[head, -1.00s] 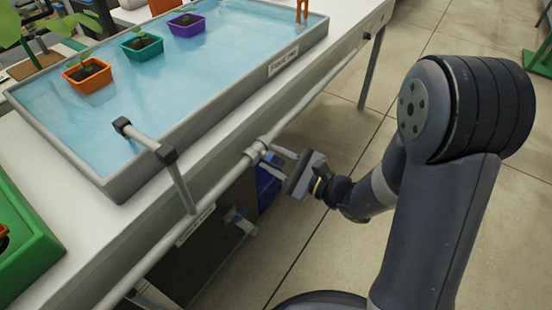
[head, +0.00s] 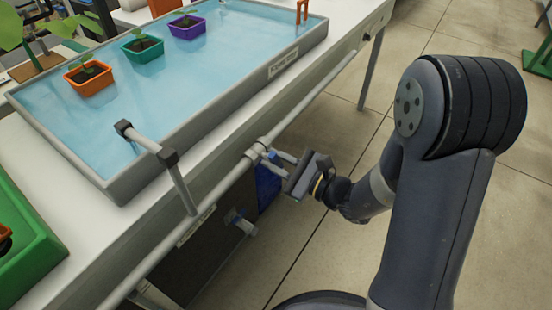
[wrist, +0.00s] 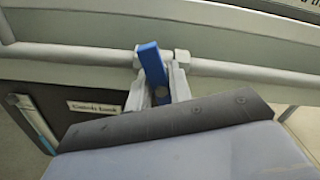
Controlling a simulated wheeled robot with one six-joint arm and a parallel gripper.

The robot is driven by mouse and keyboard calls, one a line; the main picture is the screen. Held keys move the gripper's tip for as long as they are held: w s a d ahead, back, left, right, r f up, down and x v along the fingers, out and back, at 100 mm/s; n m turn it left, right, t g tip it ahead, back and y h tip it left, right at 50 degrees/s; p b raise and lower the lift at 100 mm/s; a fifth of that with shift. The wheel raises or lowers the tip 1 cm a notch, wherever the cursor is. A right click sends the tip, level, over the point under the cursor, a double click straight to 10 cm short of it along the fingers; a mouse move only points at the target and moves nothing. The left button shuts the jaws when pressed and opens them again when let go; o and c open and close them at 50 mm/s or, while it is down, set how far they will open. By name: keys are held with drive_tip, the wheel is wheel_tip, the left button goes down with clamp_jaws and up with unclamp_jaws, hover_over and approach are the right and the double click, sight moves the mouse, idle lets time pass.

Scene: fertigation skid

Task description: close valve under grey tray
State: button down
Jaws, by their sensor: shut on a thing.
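The grey tray (head: 235,95) holds blue water and stands on the bench. Below its front edge a grey pipe (head: 225,185) carries a valve (head: 257,150). In the wrist view the valve's blue handle (wrist: 152,66) stands out across the pipe, tilted slightly, with its near end between my fingers. My gripper (head: 278,162) is at the valve, and in the wrist view my gripper (wrist: 158,92) is shut on the blue handle. The fingers hide part of the handle in the head view.
Potted seedlings sit in the tray. A green tray (head: 30,245) is at left.

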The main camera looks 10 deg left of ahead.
drive_tip(key=m+p, duration=0.1)
drive_tip(key=m, duration=0.3)
drive_tip(key=shift+w+m+p, duration=0.1)
drive_tip(key=shift+m+p, duration=0.2)
drive_tip(key=shift+p, duration=0.1)
idle(0.4)
drive_tip(key=c, duration=1.4)
unclamp_jaws()
drive_tip(key=shift+o, duration=0.2)
drive_tip(key=shift+d, duration=0.15)
drive_tip(key=p+v, duration=0.1)
drive_tip(key=v, duration=0.9)
drive_tip(key=shift+d, duration=0.25)
